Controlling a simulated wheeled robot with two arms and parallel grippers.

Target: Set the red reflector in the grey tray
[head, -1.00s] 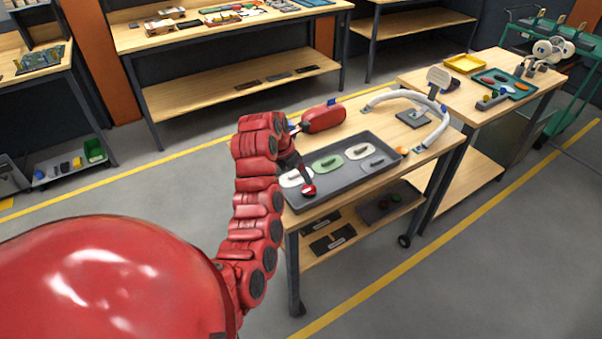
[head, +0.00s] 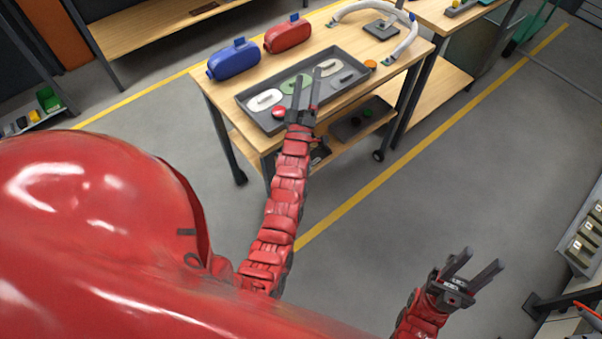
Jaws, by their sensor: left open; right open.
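The red reflector (head: 279,112) is a small round red disc. In the head view it lies in the grey tray (head: 262,122), near the tray's front left corner, beside a white oval piece (head: 264,99). My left gripper (head: 307,74) is open and empty over the tray, with its fingers to the right of the reflector and apart from it. The fingers partly hide a green oval piece (head: 290,84). My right gripper (head: 485,258) is open and empty over the floor at lower right.
A blue case (head: 233,60) and a red case (head: 287,35) stand on the table behind the tray. A white curved tube lamp (head: 404,45) stands at back right.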

